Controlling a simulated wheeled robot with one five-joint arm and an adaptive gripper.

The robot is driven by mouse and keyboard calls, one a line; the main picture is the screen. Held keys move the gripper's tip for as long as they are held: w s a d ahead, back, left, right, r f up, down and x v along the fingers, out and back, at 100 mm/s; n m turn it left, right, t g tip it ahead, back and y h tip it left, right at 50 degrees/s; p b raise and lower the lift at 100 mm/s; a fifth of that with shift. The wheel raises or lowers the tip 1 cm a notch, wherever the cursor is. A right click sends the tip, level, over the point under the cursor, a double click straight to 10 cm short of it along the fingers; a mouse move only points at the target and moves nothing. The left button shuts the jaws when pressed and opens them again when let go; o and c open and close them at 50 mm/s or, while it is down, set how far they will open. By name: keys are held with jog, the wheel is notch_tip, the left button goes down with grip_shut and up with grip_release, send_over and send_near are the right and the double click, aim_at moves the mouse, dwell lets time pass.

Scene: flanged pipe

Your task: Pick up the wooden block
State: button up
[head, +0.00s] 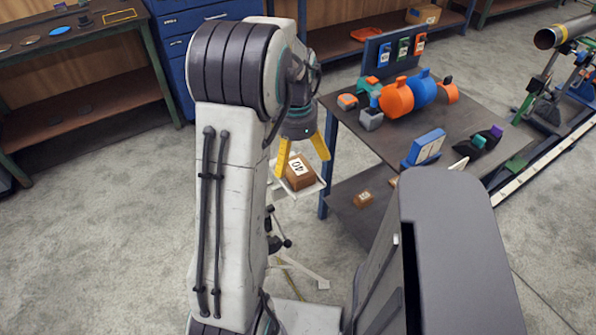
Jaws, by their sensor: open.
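A brown wooden block (302,183) with a white label, apparently reading 40, sits on a small white tray (318,187) near the middle of the head view. My gripper (303,167) has yellow fingers pointing down, spread apart over the block. The block's top shows between and below the fingertips. I cannot tell whether either finger touches it. A second, smaller brown block (363,199) with a pale label lies on the lower shelf of the table.
The dark table (470,112) to the right holds orange and blue cylinders (410,95) and a blue box (426,148). Its blue leg (329,165) stands close right of the tray. Blue drawers (178,50) and a workbench (75,35) stand behind. Grey floor (100,240) at left is clear.

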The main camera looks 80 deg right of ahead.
aim_at(297, 167)
jog(key=shift+f, duration=2.75)
jog(key=c, duration=1.4)
jog(key=shift+r, duration=0.1)
